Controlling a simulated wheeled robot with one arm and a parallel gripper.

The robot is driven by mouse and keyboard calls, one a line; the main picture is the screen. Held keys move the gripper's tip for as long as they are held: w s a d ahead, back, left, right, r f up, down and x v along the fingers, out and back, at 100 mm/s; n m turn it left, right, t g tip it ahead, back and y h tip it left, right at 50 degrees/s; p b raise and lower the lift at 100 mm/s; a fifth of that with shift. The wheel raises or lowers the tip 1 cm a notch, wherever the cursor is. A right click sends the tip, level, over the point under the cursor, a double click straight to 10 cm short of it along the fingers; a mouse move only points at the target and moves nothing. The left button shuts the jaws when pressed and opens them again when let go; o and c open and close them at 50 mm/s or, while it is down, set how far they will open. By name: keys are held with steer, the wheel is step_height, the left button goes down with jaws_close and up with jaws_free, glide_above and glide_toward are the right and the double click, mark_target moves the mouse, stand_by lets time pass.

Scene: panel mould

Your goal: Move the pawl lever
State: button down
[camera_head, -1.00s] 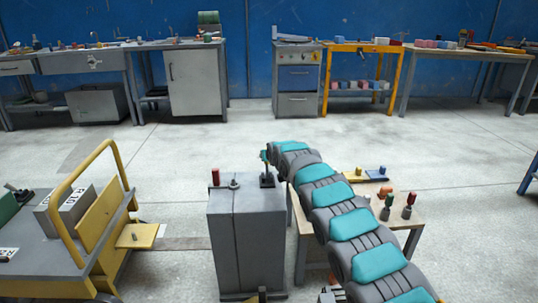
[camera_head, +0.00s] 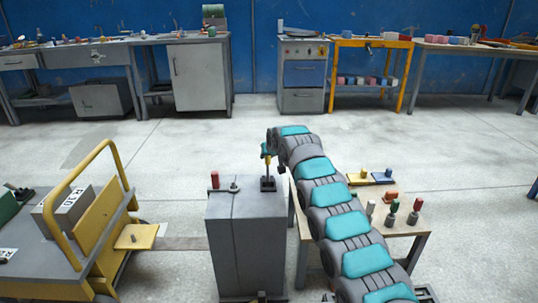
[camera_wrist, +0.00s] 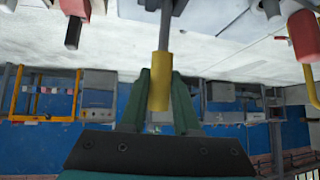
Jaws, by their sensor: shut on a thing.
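The lever (camera_head: 268,172) is a thin upright rod on a dark base on top of the grey cabinet (camera_head: 245,240), near its back right corner. In the wrist view, which looks upside down, the lever's rod (camera_wrist: 166,35) ends in a yellow grip (camera_wrist: 159,88). My gripper (camera_wrist: 159,95) has its green fingers shut on this yellow grip. In the head view my gripper (camera_head: 268,153) is small at the lever's top, with my arm reaching in from the right. I cannot tell for certain that this lever is the pawl lever.
A red-topped peg (camera_head: 215,180) and a small metal fitting (camera_head: 234,187) stand on the cabinet, left of the lever. A low wooden table (camera_head: 405,222) with knobbed pieces is at right. A yellow-railed cart (camera_head: 100,205) is at left. Open floor lies behind.

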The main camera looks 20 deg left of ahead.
steer(key=shift+a+r, duration=0.3)
steer(key=shift+r, duration=0.2)
steer(key=shift+d+f, duration=0.1)
steer(key=shift+f, duration=0.15)
steer(key=c, duration=1)
jaws_free()
steer(key=shift+s, duration=0.1)
steer(key=o, duration=0.3)
steer(key=shift+d+f, duration=0.1)
steer(key=shift+f, duration=0.05)
steer(key=shift+o, duration=0.2)
steer(key=shift+d, duration=0.1)
